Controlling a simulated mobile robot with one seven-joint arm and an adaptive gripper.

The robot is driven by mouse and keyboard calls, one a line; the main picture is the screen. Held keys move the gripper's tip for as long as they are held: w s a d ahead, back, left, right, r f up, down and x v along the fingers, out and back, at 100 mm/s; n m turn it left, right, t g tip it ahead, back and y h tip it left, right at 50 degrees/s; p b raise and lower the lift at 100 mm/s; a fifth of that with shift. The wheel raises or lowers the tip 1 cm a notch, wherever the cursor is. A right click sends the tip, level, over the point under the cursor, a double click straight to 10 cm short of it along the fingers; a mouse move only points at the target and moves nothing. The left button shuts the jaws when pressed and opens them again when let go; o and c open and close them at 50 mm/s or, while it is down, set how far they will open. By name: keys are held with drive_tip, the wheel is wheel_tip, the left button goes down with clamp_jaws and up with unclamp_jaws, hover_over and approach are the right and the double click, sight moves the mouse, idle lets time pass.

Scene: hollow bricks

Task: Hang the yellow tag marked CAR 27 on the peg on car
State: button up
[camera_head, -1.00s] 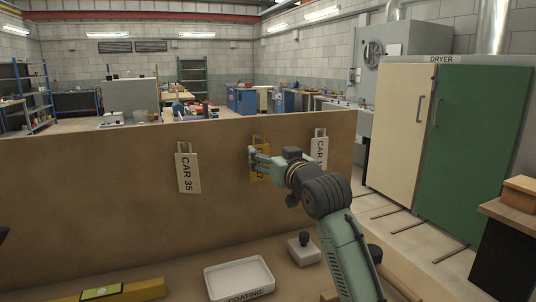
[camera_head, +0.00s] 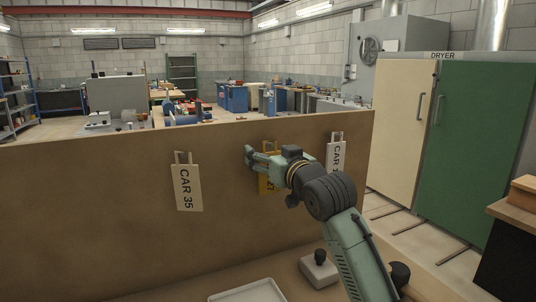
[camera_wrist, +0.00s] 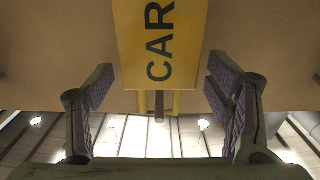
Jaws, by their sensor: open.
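The yellow tag (camera_head: 264,186) is upright against the brown board, partly hidden behind my gripper in the head view. In the wrist view the yellow tag (camera_wrist: 160,45) shows the letters CAR; its number is cut off there. Its two yellow loop sides lie either side of a short dark peg (camera_wrist: 159,106). My gripper (camera_wrist: 160,78) is open, with one finger on each side of the tag and loop and a gap to each. In the head view my gripper (camera_head: 252,160) is at the tag's upper part.
The brown board (camera_head: 100,215) also bears a pale CAR 35 tag (camera_head: 186,188) at left and another pale tag (camera_head: 335,158) at right, partly hidden by the board-side view of my arm. A white tray (camera_head: 250,293) and a knobbed block (camera_head: 319,268) are below.

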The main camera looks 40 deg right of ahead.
drive_tip(key=c, duration=1.3)
drive_tip(key=shift+r, duration=0.15)
drive_tip(key=shift+r+p, duration=0.3)
drive_tip(key=shift+s, duration=0.15)
drive_tip(key=shift+r+b+v, duration=0.2)
drive_tip(key=shift+b+v, duration=0.15)
drive_tip(key=shift+v, duration=1.45)
drive_tip(key=shift+r+b+v, duration=0.2)
drive_tip(key=shift+b+v, duration=0.1)
drive_tip(key=shift+v, duration=1.55)
